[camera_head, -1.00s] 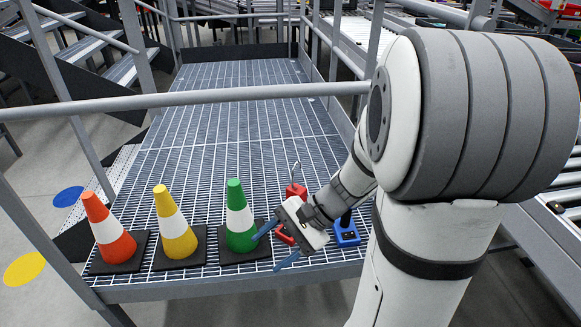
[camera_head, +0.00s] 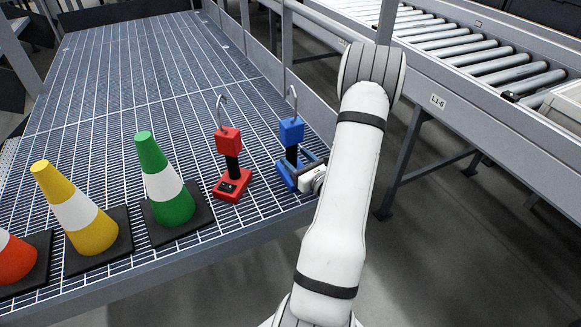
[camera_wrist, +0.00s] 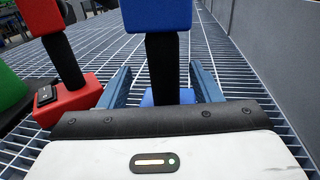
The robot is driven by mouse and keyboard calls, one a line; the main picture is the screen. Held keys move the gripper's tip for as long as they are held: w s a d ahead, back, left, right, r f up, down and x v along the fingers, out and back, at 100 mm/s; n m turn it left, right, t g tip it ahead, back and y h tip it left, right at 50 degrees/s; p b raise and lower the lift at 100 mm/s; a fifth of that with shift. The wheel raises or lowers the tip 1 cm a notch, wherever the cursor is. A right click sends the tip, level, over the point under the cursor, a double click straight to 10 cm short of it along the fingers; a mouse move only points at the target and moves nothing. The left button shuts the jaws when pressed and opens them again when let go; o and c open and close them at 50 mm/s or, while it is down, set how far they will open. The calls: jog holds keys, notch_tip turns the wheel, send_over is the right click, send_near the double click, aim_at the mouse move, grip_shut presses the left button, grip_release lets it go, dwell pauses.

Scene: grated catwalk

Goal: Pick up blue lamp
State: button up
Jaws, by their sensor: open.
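The blue lamp (camera_head: 291,131) stands upright on the grating near its front right corner, with a blue top block, a black stem and a wire hook. My gripper (camera_head: 298,166) is low beside its base. In the wrist view the gripper (camera_wrist: 161,80) is open, with one blue finger on each side of the black stem of the lamp (camera_wrist: 163,68). Gaps show between the stem and both fingers. The lower part of the blue base is hidden behind my gripper's body.
A similar red lamp (camera_head: 229,142) stands close to the left. Green (camera_head: 164,178), yellow (camera_head: 79,214) and red-orange (camera_head: 14,259) cones stand in a row further left. A grey rail and side panel (camera_head: 306,107) run along the right. The grating behind is clear.

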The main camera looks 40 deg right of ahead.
aim_at(288, 145)
jog(key=w, duration=0.2)
jog(key=w+r+b, duration=0.1)
jog(key=w, duration=0.2)
jog(key=shift+w+d+r, duration=0.15)
jog(key=shift+w+d, duration=0.15)
jog(key=shift+d, duration=0.1)
jog(key=shift+c, duration=0.4)
grip_shut()
